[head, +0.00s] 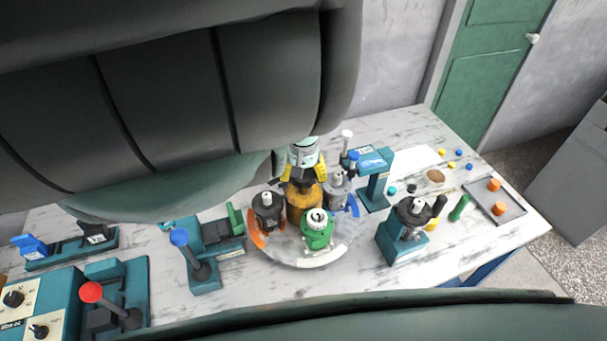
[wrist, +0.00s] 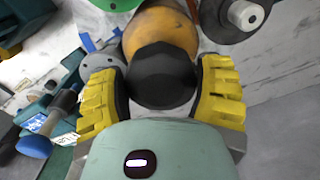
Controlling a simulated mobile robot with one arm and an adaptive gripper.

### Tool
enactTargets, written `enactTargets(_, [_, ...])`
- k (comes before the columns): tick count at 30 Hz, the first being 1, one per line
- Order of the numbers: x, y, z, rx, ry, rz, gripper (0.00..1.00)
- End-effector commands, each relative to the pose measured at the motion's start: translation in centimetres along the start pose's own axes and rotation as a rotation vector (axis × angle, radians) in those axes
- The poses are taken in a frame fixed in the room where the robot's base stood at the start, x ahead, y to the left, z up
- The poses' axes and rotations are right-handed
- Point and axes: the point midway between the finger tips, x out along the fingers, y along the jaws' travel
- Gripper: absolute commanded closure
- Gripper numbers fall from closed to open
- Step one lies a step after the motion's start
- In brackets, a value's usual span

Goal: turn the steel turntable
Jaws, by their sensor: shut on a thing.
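The steel turntable (head: 312,262) is a round plate on the marble-topped table, with orange, white and blue parts on its rim. It carries a dark grey motor (head: 266,214), a green motor (head: 317,232) and a light grey motor (head: 338,189). An orange cylinder (head: 303,206) stands upright among them and also shows in the wrist view (wrist: 160,28). My gripper (head: 303,178) comes down from above onto it. In the wrist view its yellow fingers (wrist: 162,90) are shut on the black faceted knob (wrist: 161,75) at the cylinder's top. The turntable's far side is partly hidden.
A teal press (head: 373,172) stands close at the right rear. A teal fixture (head: 404,238) stands right of the turntable, and a blue-knobbed lever (head: 190,255) stands left. A tray (head: 494,203) with orange pieces lies far right. The table's front middle looks clear.

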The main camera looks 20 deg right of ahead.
Motion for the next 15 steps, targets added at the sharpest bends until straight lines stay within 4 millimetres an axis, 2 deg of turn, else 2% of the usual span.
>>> enactTargets(2, [-0.05, -0.02, 0.03, 0.0, -0.002, -0.001, 0.75])
enactTargets(15, [-0.04, -0.11, 0.03, 0.057, -0.003, -0.002, 0.75])
